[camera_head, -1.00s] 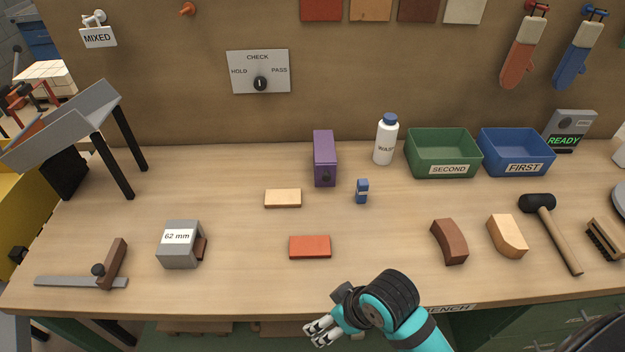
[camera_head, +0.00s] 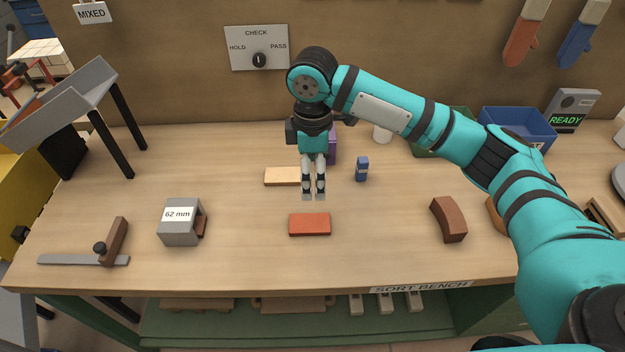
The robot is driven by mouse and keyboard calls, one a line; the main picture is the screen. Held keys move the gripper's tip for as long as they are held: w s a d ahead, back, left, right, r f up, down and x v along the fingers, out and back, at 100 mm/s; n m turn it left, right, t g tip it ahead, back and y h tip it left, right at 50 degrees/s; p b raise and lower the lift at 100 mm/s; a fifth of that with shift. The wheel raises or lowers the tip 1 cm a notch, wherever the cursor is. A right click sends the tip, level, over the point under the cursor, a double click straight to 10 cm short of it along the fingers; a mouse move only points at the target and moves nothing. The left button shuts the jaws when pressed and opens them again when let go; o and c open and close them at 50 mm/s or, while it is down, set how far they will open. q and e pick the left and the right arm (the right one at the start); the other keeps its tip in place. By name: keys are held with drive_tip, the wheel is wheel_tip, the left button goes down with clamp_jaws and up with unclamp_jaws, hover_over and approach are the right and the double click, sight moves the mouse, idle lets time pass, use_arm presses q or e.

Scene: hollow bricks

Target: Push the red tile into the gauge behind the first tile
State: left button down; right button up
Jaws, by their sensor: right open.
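The red tile (camera_head: 309,224) lies flat on the bench, right of the gauge. The gauge (camera_head: 178,223) is a grey block-shaped channel marked "62 mm". The end of a brown tile (camera_head: 201,226) sticks out of its right side. My right gripper (camera_head: 313,196) points down, just behind and above the red tile, its two fingers a small gap apart and empty. It does not appear to touch the tile. A tan tile (camera_head: 282,177) lies behind, partly covered by the gripper. My left gripper is not in view.
The bench between gauge and red tile is clear. A wooden-handled square (camera_head: 113,243) lies at the left. A small blue item (camera_head: 361,169) and a curved brown brick (camera_head: 449,219) stand to the right. My arm partly hides the bins and bottle.

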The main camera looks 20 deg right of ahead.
sight(313, 223)
wheel_tip(313, 223, down, 17)
drive_tip(key=shift+f+p, duration=0.15)
drive_tip(key=shift+p, duration=0.85)
drive_tip(key=c, duration=1.4)
drive_tip(key=shift+p, duration=0.4)
drive_tip(key=shift+p, duration=0.75)
